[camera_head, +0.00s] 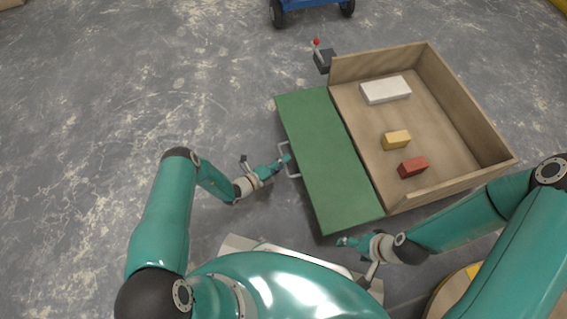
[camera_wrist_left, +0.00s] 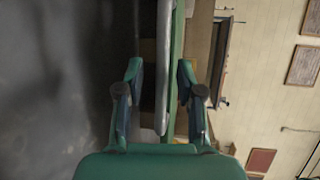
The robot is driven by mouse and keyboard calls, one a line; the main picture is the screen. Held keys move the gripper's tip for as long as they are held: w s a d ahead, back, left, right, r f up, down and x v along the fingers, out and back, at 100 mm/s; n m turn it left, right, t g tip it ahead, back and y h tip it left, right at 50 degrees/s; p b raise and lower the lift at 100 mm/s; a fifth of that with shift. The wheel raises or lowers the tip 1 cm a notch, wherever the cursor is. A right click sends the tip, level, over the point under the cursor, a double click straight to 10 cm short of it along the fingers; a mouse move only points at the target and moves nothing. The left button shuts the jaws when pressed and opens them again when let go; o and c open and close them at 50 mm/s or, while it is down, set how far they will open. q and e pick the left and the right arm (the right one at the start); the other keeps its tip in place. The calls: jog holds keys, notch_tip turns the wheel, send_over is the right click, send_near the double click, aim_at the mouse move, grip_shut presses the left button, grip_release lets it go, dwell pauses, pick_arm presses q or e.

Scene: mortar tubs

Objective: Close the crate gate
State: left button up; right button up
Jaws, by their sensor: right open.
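The wooden crate (camera_head: 497,133) stands at the upper right with its left side open. Its green gate (camera_head: 325,165) is hinged down, lying outward to the left of the crate. A grey handle (camera_head: 294,175) sits on the gate's outer left edge. My left gripper (camera_head: 287,158) is at this handle; in the left wrist view its fingers (camera_wrist_left: 158,85) are spread, with the grey handle bar (camera_wrist_left: 162,50) and the gate's green edge (camera_wrist_left: 177,45) between or just beyond them. Contact cannot be told. My right gripper (camera_head: 342,242) is open and empty near the gate's lower corner.
Inside the crate lie a white block (camera_head: 386,90), a yellow block (camera_head: 396,140) and a red block (camera_head: 413,167). A dark latch box with a red-knobbed lever (camera_head: 324,60) stands at the crate's upper left corner. Floor left of the gate is clear.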

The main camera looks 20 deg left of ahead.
pick_arm(q)
jog(key=shift+w+d, duration=0.2)
jog(key=shift+w, duration=0.05)
grip_shut()
dwell(0.3)
